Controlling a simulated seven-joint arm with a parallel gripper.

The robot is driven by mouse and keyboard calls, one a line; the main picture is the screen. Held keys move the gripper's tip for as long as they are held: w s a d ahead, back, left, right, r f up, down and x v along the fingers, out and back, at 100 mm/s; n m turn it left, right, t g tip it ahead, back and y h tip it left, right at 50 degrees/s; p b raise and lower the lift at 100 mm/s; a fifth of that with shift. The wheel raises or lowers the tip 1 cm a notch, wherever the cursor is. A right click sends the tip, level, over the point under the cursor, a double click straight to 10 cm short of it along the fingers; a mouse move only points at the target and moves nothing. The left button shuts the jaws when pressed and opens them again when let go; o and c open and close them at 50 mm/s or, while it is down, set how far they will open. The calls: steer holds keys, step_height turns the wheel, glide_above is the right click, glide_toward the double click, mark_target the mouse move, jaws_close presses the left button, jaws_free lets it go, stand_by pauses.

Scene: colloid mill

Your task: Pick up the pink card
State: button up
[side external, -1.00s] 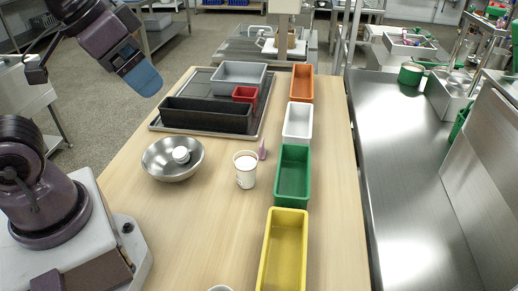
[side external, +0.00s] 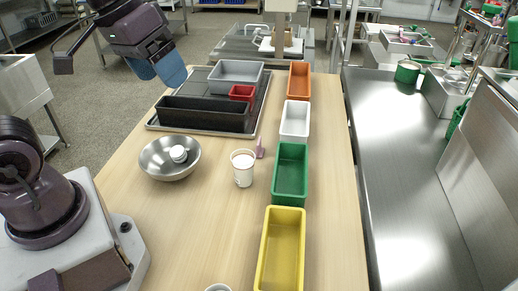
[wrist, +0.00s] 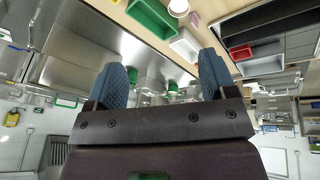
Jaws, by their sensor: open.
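A small pink object (side external: 260,148), which looks like the pink card, stands on the wooden table just right of a white cup (side external: 243,168). It is small, so its exact shape is hard to tell. It also shows faintly at the top of the wrist view (wrist: 195,19). My gripper (side external: 158,74) is at the upper left in the side view, raised high and well away from the pink object. Its two blue fingers are apart with nothing between them, as the wrist view also shows (wrist: 161,64).
Orange (side external: 300,82), white (side external: 295,121), green (side external: 290,174) and yellow (side external: 281,250) bins line the table's right side. A dark tray (side external: 262,115) at the back holds grey, red and black bins. A metal bowl (side external: 158,166) with a white item inside stands left of the cup.

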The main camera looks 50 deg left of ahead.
steer(key=w+a+f+n+g+h, duration=0.1)
steer(key=w+a+f+n+h, duration=0.2)
steer(key=w+f+n, duration=0.3)
steer(key=w+a+f+n+h, duration=0.2)
steer(key=w+f+n+h, duration=0.15)
steer(key=w, duration=0.35)
steer(key=w+a+f+n+t+h, duration=0.2)
steer(key=w+a+f+n, duration=0.4)
steer(key=f, duration=0.3)
steer(key=n+t, duration=0.4)
steer(key=n, duration=0.4)
glide_toward(265, 154)
steer(key=r, duration=0.1)
steer(key=s+a+r, duration=0.1)
steer(key=r, duration=0.1)
steer(key=s+r, duration=0.1)
steer(key=shift+a+r, duration=0.15)
steer(key=shift+a, duration=0.2)
steer(key=shift+w+d+f+n+h, duration=0.15)
steer(key=shift+w+f+n+h, duration=0.1)
steer(key=shift+w+n, duration=0.1)
steer(key=x, duration=1.2)
steer(key=shift+w, duration=0.1)
steer(key=c, duration=1)
